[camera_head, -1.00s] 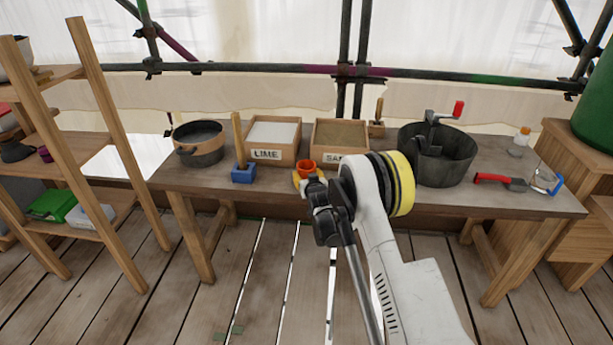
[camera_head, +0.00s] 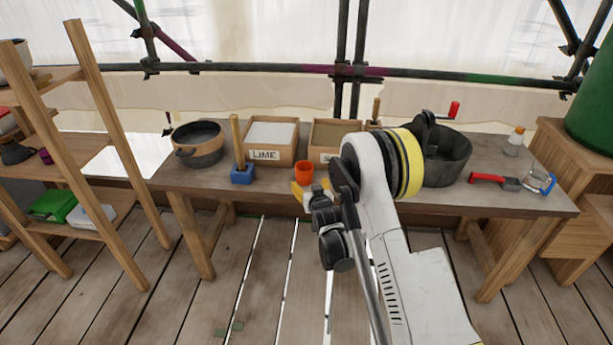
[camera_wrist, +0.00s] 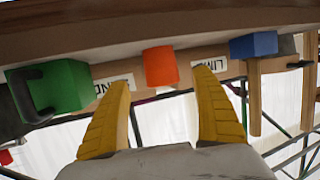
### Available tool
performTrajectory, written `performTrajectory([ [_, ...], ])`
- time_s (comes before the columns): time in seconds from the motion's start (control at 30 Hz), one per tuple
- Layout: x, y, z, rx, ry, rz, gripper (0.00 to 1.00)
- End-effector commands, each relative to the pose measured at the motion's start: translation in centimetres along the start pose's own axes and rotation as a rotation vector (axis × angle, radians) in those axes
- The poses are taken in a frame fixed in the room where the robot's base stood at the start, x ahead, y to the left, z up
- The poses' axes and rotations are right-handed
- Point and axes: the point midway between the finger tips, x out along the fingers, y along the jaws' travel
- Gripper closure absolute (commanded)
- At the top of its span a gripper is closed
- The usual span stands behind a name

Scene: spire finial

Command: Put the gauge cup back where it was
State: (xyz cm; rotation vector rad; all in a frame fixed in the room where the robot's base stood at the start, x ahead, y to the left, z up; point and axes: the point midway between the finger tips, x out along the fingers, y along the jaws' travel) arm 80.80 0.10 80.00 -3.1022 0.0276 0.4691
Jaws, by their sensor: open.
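I take the orange cup (camera_head: 304,172) to be the gauge cup. It stands upright on the workbench in front of the lime and sand boxes. In the wrist view, which is upside down, the orange cup (camera_wrist: 160,67) shows beyond and between my fingertips, with a gap on each side. My gripper (camera_wrist: 163,82) has its two yellow fingers spread and empty. In the head view my gripper (camera_head: 300,193) is low at the bench's front edge, just in front of the cup, partly hidden by my wrist.
A blue block with wooden handle (camera_head: 242,174) stands left of the cup. A green mug (camera_wrist: 60,88) is on its other side, hidden by my arm in the head view. Behind are the lime box (camera_head: 270,144) and sand box (camera_head: 325,135). A black bucket (camera_head: 445,160) stands right.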

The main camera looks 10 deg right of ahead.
Motion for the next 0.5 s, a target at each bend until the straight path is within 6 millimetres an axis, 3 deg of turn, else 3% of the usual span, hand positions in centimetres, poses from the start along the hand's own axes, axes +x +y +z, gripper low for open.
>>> performTrajectory([
  [0.17, -2.0, 0.0, -0.2, 0.0, -0.001, 0.0, 0.24],
  [0.27, -2.7, 0.0, -1.3, 0.0, -0.014, 0.001, 0.24],
  [0.37, -4.1, 0.1, -4.0, 0.0, -0.048, 0.003, 0.24],
  [0.5, -8.1, 0.3, -8.9, -0.001, -0.127, 0.007, 0.24],
])
